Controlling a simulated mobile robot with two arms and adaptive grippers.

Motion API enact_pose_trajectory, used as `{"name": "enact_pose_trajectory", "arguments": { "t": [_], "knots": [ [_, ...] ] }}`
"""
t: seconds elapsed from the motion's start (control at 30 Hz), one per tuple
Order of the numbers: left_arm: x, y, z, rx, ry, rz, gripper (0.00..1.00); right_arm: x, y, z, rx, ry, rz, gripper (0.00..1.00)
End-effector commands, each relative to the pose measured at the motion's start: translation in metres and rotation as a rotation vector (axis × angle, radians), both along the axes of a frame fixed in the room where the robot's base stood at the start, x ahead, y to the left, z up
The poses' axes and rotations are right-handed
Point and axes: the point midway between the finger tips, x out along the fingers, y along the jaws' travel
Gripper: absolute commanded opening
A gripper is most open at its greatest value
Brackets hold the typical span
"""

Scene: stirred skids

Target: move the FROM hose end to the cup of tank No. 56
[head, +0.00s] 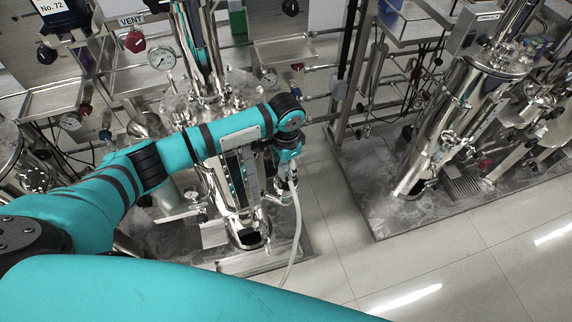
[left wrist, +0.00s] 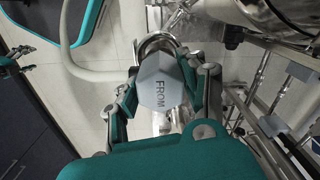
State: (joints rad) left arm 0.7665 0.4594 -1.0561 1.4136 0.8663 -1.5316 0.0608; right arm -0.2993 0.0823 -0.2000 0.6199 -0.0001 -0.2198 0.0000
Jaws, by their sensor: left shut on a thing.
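My left gripper (head: 288,172) is shut on the FROM hose end, beside the middle skid. In the left wrist view the FROM hose end (left wrist: 160,88) is a grey faceted block marked FROM, between the two fingers of my left gripper (left wrist: 163,92). A shiny curved metal part (left wrist: 157,42) shows just beyond it; I cannot tell whether they touch. The pale hose (head: 296,225) hangs from the gripper towards the floor. No plate reading No. 56 is legible, and I cannot tell its cup. What looks like my right gripper (left wrist: 14,62) shows at the left wrist view's edge.
A No. 72 plate (head: 52,24) is at the upper left. The middle skid has steel vessels, a gauge (head: 162,59) and a VENT sign (head: 131,20). Another skid with a slanted steel tank (head: 455,115) stands right. Tiled floor (head: 440,255) is clear at lower right.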

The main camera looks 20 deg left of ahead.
Motion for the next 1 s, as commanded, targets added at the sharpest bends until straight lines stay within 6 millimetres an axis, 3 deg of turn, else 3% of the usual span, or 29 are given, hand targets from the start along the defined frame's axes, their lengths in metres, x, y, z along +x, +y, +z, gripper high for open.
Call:
{"name": "enact_pose_trajectory", "arguments": {
  "t": [0.4,1.0],
  "knots": [
    [0.000,0.000,-0.015,0.001,-0.001,0.001,0.00,0.000,0.005,-0.006,0.006,0.000,0.000,0.69],
    [0.000,0.000,-0.021,0.001,0.001,0.001,0.00,0.000,0.004,-0.008,0.005,0.000,-0.001,0.69]
  ]
}}
